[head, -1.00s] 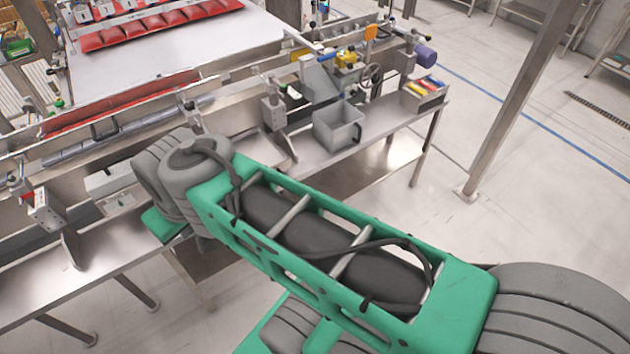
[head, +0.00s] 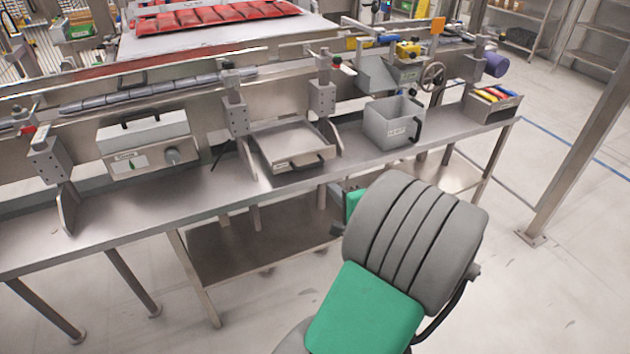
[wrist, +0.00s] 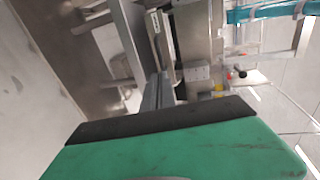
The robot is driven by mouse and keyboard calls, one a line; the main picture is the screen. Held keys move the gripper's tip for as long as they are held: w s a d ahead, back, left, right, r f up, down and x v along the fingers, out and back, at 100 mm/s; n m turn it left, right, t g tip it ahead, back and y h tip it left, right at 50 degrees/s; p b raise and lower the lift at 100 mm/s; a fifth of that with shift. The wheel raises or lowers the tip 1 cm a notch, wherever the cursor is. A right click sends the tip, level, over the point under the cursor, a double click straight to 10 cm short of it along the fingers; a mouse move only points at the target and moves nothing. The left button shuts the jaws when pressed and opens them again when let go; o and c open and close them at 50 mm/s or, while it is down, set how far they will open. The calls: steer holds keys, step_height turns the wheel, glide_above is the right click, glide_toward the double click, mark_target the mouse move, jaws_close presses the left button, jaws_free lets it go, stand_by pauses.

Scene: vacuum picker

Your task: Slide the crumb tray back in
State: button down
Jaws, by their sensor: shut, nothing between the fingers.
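The crumb tray (head: 284,139) is a shallow, flat metal tray in the head view. It lies on the steel bench between two upright brackets and sticks out in front of the conveyor, with a handle (head: 306,162) on its front face.
The bench (head: 210,195) runs along the conveyor. Right of the tray stands a grey bin (head: 392,125), then a box of coloured items (head: 491,101). A control box (head: 150,143) stands left. A lower shelf (head: 265,240) lies beneath. A steel post (head: 590,150) rises at right.

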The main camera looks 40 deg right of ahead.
mark_target(310, 166)
steer(key=b+x, duration=0.1)
steer(key=x, duration=1.2)
steer(key=shift+a+r, duration=0.1)
